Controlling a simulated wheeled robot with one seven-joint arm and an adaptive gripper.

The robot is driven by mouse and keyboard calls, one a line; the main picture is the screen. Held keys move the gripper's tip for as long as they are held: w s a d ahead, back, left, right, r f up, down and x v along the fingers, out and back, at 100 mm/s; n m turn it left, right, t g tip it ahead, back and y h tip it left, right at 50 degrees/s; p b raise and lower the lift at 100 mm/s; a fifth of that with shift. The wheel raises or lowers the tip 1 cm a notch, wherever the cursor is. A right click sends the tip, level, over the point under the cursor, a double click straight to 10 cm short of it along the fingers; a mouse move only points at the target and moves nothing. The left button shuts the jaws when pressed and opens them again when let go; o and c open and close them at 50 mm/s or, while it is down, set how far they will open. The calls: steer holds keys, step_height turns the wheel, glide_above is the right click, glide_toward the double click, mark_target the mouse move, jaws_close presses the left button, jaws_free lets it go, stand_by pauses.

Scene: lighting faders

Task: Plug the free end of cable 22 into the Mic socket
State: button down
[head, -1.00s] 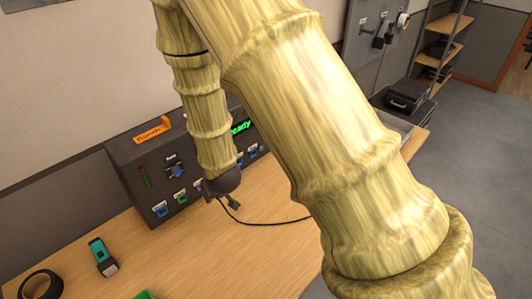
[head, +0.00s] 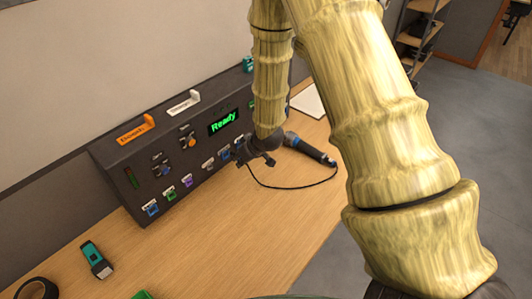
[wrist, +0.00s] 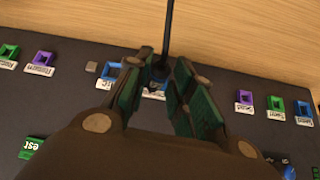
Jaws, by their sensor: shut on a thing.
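My gripper (head: 258,162) is at the lower front of the dark console (head: 160,157), right of its left-hand sockets. In the wrist view, its green-padded fingers (wrist: 162,80) are shut on the dark plug end of a black cable (wrist: 168,30). The plug (wrist: 157,76) is partly hidden between the fingers. The Mic label and a cable number cannot be read clearly.
The cable (head: 300,187) loops over the table to a dark handheld microphone-like thing with a blue ring (head: 310,148). Other sockets include purple (wrist: 245,102) and green (wrist: 275,107) ones. A teal-and-black item (head: 97,260) and a black ring (head: 38,289) lie front left. The table's middle is clear.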

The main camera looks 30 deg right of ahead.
steer(key=shift+n+y, duration=0.3)
steer(key=shift+n, duration=0.5)
steer(key=d+f, duration=0.1)
steer(key=d, duration=0.5)
steer(key=d+f+p, duration=0.1)
steer(key=d, duration=0.2)
steer(key=shift+s+f, duration=0.35)
steer(key=shift+s, duration=0.05)
steer(key=shift+w+a, duration=0.3)
steer(key=shift+w, duration=0.55)
steer(key=shift+w+a, duration=0.35)
steer(key=shift+w, duration=0.5)
steer(key=shift+w+a, duration=0.3)
steer(key=shift+w, duration=0.55)
steer(key=shift+w+a+r+p, duration=0.1)
steer(key=shift+w+a+p, duration=0.15)
steer(key=shift+w, duration=0.3)
steer(key=shift+w+a+r+p, duration=0.1)
steer(key=shift+w+a+p, duration=0.1)
steer(key=shift+w, duration=0.35)
steer(key=c, duration=1.1)
jaws_free()
steer(key=shift+f, duration=0.15)
steer(key=shift+c, duration=0.2)
steer(key=shift+s, duration=0.1)
steer(key=v, duration=1.2)
steer(key=shift+w, duration=0.25)
steer(key=shift+r, duration=0.25)
